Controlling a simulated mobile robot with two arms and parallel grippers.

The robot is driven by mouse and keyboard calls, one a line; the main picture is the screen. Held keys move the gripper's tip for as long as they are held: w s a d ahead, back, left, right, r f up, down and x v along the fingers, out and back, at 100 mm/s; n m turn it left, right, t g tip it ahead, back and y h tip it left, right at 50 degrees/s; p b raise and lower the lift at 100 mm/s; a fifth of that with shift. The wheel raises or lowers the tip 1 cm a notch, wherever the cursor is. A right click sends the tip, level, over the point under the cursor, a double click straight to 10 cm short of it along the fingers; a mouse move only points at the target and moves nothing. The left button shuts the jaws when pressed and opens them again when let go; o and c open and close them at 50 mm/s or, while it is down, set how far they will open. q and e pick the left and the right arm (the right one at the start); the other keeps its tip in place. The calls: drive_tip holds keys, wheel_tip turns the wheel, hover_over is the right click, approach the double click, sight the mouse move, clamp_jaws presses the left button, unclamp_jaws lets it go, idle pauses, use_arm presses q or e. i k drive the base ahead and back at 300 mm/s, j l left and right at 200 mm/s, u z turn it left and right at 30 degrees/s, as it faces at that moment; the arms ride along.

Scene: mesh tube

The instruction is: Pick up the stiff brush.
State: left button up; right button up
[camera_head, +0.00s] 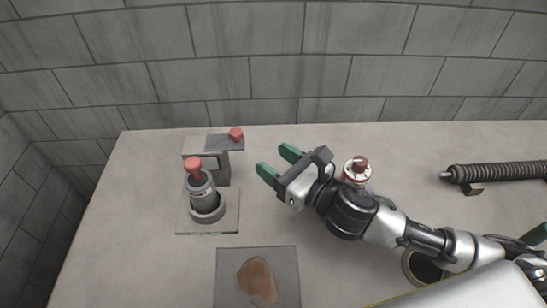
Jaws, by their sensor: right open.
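My right gripper (281,165) has green fingertips spread apart with nothing between them. It is over the back middle of the table, its arm coming in from the lower right. I cannot identify the stiff brush for sure. A dark ribbed cylinder (505,172) lies on a small support at the far right, cut by the picture's edge; it could be the brush or a tube. My right gripper is well to the left of it. My left gripper is not in view.
A grey upright device with a red knob (203,197) stands on a plate left of the gripper. A bracket with a red piece (236,133) is behind it. A red-topped container (357,168) is partly behind my arm. A brown-stained plate (257,279) lies in front. A block wall closes the back.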

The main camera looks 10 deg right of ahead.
sight(538, 235)
drive_tip(key=k, duration=1.5)
